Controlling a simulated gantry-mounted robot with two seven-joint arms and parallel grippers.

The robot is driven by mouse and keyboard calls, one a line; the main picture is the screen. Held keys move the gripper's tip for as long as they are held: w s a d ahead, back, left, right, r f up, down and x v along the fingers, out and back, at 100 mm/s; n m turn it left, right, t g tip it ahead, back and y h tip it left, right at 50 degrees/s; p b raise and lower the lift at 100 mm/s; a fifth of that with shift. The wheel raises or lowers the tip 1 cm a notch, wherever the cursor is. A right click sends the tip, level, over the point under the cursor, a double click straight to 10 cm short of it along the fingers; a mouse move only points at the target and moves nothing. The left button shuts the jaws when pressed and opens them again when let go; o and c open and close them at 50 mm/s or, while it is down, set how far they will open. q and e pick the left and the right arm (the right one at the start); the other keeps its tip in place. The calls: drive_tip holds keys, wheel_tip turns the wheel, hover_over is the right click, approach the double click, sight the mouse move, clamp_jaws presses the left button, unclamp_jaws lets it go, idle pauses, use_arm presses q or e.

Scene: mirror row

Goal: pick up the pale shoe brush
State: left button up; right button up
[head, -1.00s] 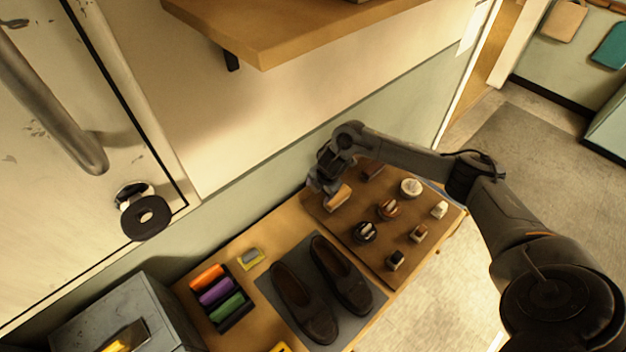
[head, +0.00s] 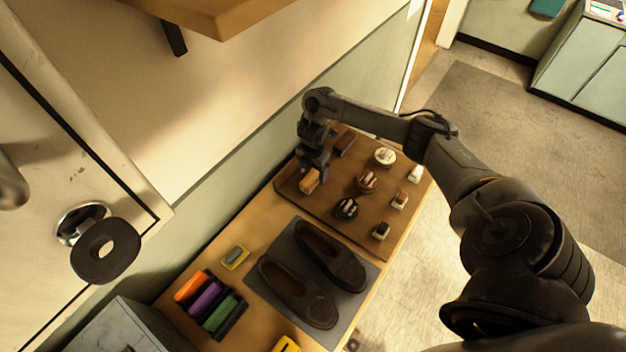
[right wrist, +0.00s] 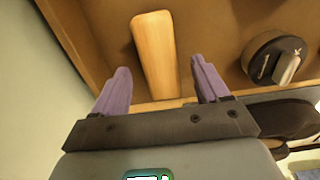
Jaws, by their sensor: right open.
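The pale shoe brush (head: 309,180) lies on the brown board (head: 335,203) near its left edge. In the right wrist view the brush (right wrist: 154,50) is a long, light wooden block standing out between and beyond the two purple fingertips. My right gripper (head: 314,166) is above the brush, with its fingers apart. In the right wrist view the gripper (right wrist: 158,85) is open, with one finger to each side of the brush's near end and a gap on both sides. The brush's underside is hidden. My left gripper does not show.
Several tins and small bottles share the board, including a dark tin (head: 346,208). A dark brown brush (head: 344,144) lies behind. Brown shoes (head: 296,291) rest on a grey mat (head: 256,284). The wall is close behind, and a shelf (head: 215,18) hangs above.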

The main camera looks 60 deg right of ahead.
sight(313, 175)
drive_tip(key=shift+f, duration=0.9)
drive_tip(key=shift+d+f, duration=0.1)
drive_tip(key=shift+f, duration=1)
drive_tip(key=c, duration=1.1)
drive_tip(key=shift+r, duration=0.2)
